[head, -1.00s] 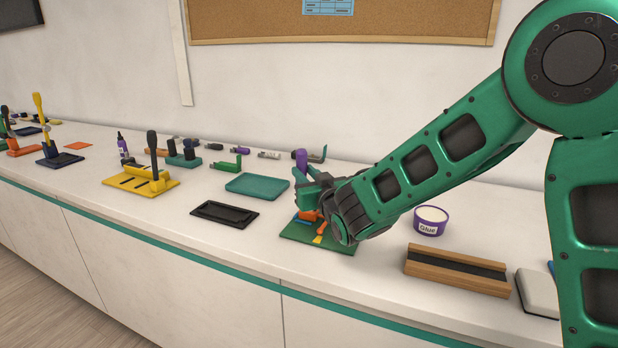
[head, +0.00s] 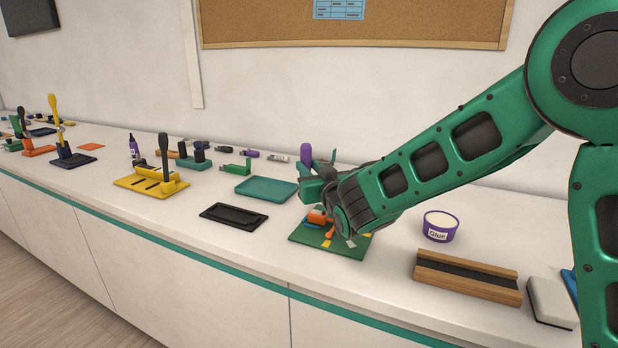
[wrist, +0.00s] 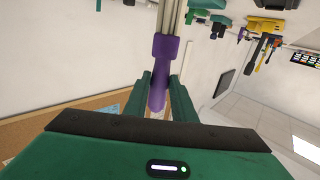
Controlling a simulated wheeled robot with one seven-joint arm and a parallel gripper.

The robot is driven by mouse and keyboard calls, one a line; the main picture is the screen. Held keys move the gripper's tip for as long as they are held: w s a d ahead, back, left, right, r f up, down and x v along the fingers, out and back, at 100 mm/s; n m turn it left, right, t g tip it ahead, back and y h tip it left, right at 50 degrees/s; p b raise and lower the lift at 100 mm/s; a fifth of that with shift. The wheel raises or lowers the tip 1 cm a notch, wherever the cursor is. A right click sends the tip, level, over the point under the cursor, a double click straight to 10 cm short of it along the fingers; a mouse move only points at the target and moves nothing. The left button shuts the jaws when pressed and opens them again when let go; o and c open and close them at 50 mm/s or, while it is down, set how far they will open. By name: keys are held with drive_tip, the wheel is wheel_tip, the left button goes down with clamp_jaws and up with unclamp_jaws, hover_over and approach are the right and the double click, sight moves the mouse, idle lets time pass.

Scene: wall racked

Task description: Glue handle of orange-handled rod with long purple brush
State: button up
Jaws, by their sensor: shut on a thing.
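My gripper (head: 316,183) is shut on the long purple brush (wrist: 159,88), which sits between the two green fingers in the wrist view. Its purple end also shows above the gripper in the head view (head: 306,154). Pale grey lengths run on from the purple part at the top of the wrist view. Its far end is hidden in the head view. An orange piece (head: 317,216), perhaps the orange-handled rod, shows just below my gripper over the green mat (head: 302,237); my arm hides part of it. A purple glue tub (head: 438,233) with white contents stands right of my gripper.
A teal tray (head: 266,190) and a black tray (head: 232,215) lie left of the mat. A wooden block with a dark groove (head: 466,278) and a pale block (head: 551,302) lie at right. A yellow rack (head: 152,184) stands farther left. The wall is close behind the counter.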

sight(308, 150)
drive_tip(key=shift+r, duration=2.3)
